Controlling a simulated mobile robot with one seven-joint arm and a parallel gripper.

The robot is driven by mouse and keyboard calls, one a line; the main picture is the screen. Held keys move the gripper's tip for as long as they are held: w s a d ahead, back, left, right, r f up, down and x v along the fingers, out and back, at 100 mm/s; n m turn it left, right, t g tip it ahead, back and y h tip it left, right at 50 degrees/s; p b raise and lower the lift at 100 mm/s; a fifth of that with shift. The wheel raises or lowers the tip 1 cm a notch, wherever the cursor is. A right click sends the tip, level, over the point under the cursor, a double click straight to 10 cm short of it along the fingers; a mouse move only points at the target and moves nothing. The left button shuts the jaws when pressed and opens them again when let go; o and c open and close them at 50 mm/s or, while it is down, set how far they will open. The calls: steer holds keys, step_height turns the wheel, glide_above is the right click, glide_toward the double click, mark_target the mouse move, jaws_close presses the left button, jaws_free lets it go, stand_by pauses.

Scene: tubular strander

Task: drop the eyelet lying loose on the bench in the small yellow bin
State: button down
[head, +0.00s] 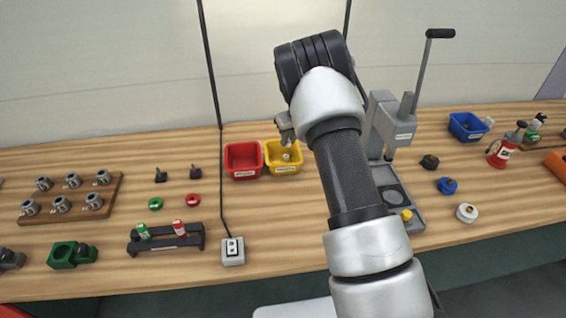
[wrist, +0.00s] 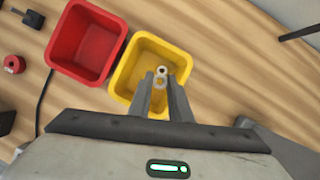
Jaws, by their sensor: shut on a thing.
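The small yellow bin (head: 283,169) stands on the bench, just right of the red bin. In the wrist view the yellow bin (wrist: 125,85) lies open under my gripper (wrist: 160,82). My gripper (head: 287,142) is above the bin in the head view, with its fingers pointing down. It is shut on the eyelet (wrist: 158,84), a small pale ring between the fingertips. A second small ring shape (wrist: 161,71) shows just beyond the tips; I cannot tell whether it is part of the same eyelet or lies in the bin.
The red bin (head: 243,160) adjoins the yellow one. A grey lever press (head: 390,125) stands right of my arm. A switch box (head: 232,251) with a cable is at the front. A blue bin (head: 467,127) is further right.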

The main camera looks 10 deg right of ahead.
step_height(320, 180, down, 2)
steer(key=shift+f+b, duration=0.25)
steer(key=shift+b, duration=0.4)
steer(key=c, duration=1.6)
jaws_free()
steer(key=shift+o, duration=0.2)
steer(key=v, duration=1.7)
steer(key=shift+r, duration=0.25)
steer(key=shift+s, duration=0.1)
